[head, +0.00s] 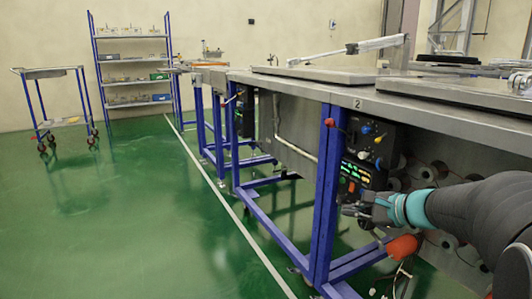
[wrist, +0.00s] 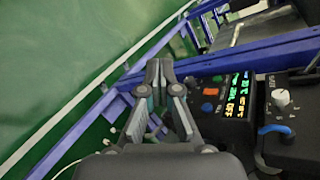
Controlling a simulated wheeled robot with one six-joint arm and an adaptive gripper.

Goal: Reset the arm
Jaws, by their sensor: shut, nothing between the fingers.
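My arm (head: 470,205) reaches in from the right in the head view, below the edge of the workbench. My gripper (head: 352,209) is in front of the lower part of the control box (head: 355,175) with lit displays. In the wrist view my gripper (wrist: 160,72) has its fingertips together with nothing between them. The control box (wrist: 232,100) with lit displays and coloured buttons is just right of the fingers there. Whether the fingers touch the box cannot be told.
A metal workbench (head: 300,86) with blue legs (head: 326,190) runs along the right. A red-orange knob (head: 402,247) is below my gripper. A box with a white knob (wrist: 282,98) is at the right in the wrist view. A shelf (head: 133,64) and trolley (head: 48,73) stand at the back. Green floor at left is clear.

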